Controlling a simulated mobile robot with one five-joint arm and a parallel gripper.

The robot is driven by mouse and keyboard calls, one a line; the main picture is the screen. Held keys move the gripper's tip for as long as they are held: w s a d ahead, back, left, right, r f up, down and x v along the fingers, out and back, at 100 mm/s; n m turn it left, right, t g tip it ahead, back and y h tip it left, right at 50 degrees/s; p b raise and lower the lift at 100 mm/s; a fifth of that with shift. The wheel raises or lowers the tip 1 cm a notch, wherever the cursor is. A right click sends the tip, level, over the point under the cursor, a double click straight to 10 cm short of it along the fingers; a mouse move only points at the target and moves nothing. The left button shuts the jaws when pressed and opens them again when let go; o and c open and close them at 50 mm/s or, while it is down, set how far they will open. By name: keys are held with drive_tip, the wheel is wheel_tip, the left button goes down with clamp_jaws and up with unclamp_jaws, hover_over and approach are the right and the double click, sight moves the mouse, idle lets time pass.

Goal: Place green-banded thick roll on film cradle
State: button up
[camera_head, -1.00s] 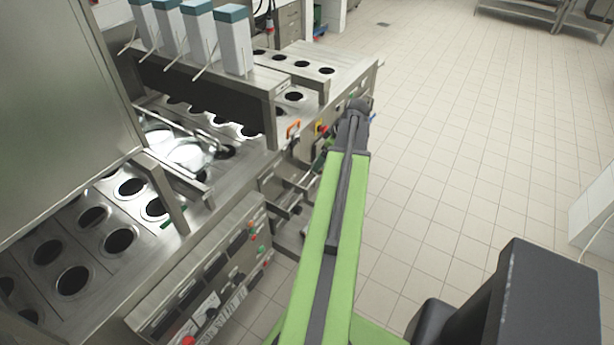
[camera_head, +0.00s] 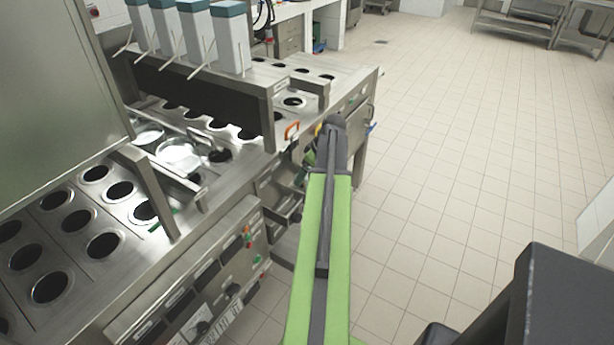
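I cannot make out a green-banded thick roll in this view. I cannot pick out a film cradle for certain either. My green and grey arm (camera_head: 325,240) reaches forward from the bottom of the picture, and its dark joint (camera_head: 333,135) is beside the machine's right side. Small green parts show just left of that joint; I cannot tell what they are. My gripper is hidden beyond the arm, so its fingers and anything in them do not show.
The steel cup-filling machine (camera_head: 240,185) with rows of round holes fills the left. Its control box (camera_head: 205,285) juts out at the lower left. White dispensers with teal tops (camera_head: 230,40) stand at the back. Tiled floor (camera_head: 460,150) is clear on the right; steel tables (camera_head: 520,22) stand far off.

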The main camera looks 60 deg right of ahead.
drive_tip(key=shift+f, duration=0.2)
drive_tip(key=o, duration=1.6)
drive_tip(key=shift+c, duration=0.2)
drive_tip(key=shift+r, duration=0.2)
drive_tip(key=shift+r, duration=0.3)
drive_tip(key=p+v, duration=1.1)
drive_tip(key=shift+s+r, duration=0.2)
drive_tip(key=shift+r, duration=0.05)
